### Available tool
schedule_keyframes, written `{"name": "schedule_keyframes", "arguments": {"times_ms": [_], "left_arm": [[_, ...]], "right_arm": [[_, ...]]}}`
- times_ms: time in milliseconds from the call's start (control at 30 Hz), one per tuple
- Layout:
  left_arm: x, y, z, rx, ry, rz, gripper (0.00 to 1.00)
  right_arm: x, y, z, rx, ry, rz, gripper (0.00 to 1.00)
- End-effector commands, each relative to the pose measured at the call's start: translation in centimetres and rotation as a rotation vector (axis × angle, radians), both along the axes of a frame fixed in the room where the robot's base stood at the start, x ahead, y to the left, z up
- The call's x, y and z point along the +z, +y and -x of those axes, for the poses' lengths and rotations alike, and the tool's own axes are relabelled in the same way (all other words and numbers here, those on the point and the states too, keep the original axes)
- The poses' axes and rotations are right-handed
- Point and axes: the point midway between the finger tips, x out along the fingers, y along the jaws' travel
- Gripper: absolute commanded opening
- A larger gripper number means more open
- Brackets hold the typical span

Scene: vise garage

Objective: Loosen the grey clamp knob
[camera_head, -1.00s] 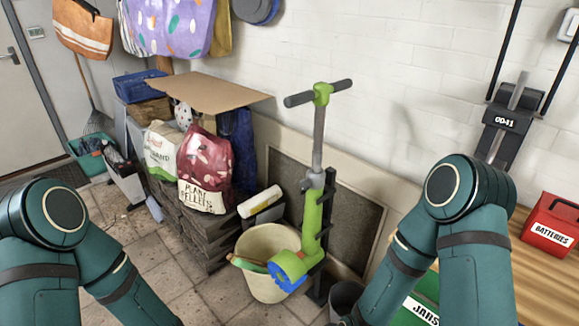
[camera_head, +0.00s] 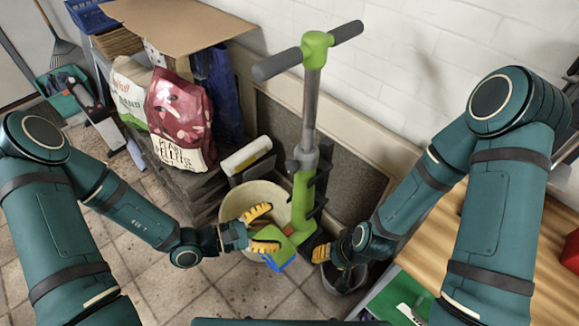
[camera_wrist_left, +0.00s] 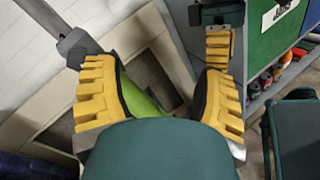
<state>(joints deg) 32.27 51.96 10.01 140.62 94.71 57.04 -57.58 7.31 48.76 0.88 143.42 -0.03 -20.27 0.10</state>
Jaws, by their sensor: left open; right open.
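A green and grey scooter (camera_head: 302,203) stands upright by the wall, its handlebar on top. A grey clamp (camera_head: 306,157) sits around its stem above the green part; I cannot make out a separate knob on it. My left gripper (camera_head: 272,229) is open at the scooter's lower green part, well below the clamp. In the left wrist view, green body (camera_wrist_left: 146,98) shows between and beyond the open yellow fingers; contact is unclear. My right gripper (camera_head: 330,252) is open just right of the scooter's foot, and one of its fingers shows in the left wrist view (camera_wrist_left: 219,46).
A cream bucket (camera_head: 235,200) stands behind my left gripper. A dark bin (camera_head: 343,282) is under my right gripper. Bags (camera_head: 180,120) stand on a stack at left. A wooden bench top (camera_head: 436,245) borders the right side.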

Motion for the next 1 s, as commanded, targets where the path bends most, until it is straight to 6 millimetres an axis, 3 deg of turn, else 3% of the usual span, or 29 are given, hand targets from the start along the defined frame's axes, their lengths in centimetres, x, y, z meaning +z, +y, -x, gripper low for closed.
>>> {"name": "schedule_keyframes", "arguments": {"times_ms": [33, 133, 233, 367, 1000], "left_arm": [[0.6, 1.1, -1.7, 0.101, -0.020, 0.029, 0.70], [1.4, 3.1, -4.2, 0.261, -0.063, 0.060, 0.70], [1.7, 4.6, -5.7, 0.363, -0.091, 0.070, 0.70], [1.9, 5.0, -6.6, 0.413, -0.105, 0.072, 0.70], [1.8, -2.8, -14.3, 0.410, -0.106, 0.072, 0.70]], "right_arm": [[0.2, 0.0, 0.0, 0.000, 0.001, 0.000, 0.47], [0.3, 0.0, 0.1, 0.002, 0.001, -0.001, 0.47], [0.3, 0.0, 0.1, 0.002, 0.001, -0.001, 0.47], [0.2, 0.0, 0.1, 0.002, 0.001, -0.001, 0.47], [-1.4, 0.0, -0.3, -0.001, -0.006, 0.001, 0.47]]}}
